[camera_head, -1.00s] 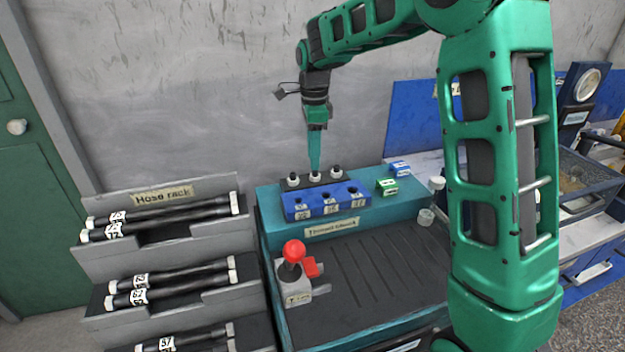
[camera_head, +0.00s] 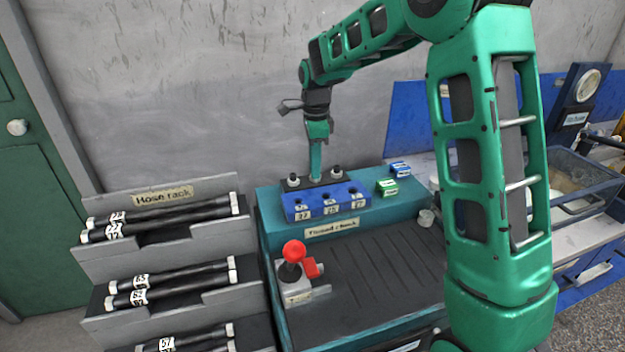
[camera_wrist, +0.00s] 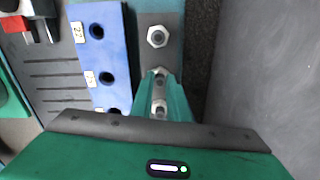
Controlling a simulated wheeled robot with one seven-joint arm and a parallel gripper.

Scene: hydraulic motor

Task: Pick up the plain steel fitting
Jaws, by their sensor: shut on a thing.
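Several-hole blue block aside, a dark strip (camera_wrist: 172,22) at the back of the teal bench carries a row of steel fittings. The left fitting (camera_head: 293,181) and right fitting (camera_head: 337,173) stand upright in the head view. My gripper (camera_head: 316,179) points down between them, shut on the middle fitting, which it hides there. In the wrist view the fingers reach the middle fitting (camera_wrist: 160,73), whose top shows at their tips. An outer fitting (camera_wrist: 157,37) stands apart above it, and another (camera_wrist: 159,108) shows between the fingers. I cannot tell their finishes apart.
The blue block (camera_head: 326,202) with numbered holes stands just in front of the strip. A green box (camera_head: 387,187) and a blue box (camera_head: 400,168) lie to the right. A red-knobbed device (camera_head: 293,270) stands in front, and the wall is close behind.

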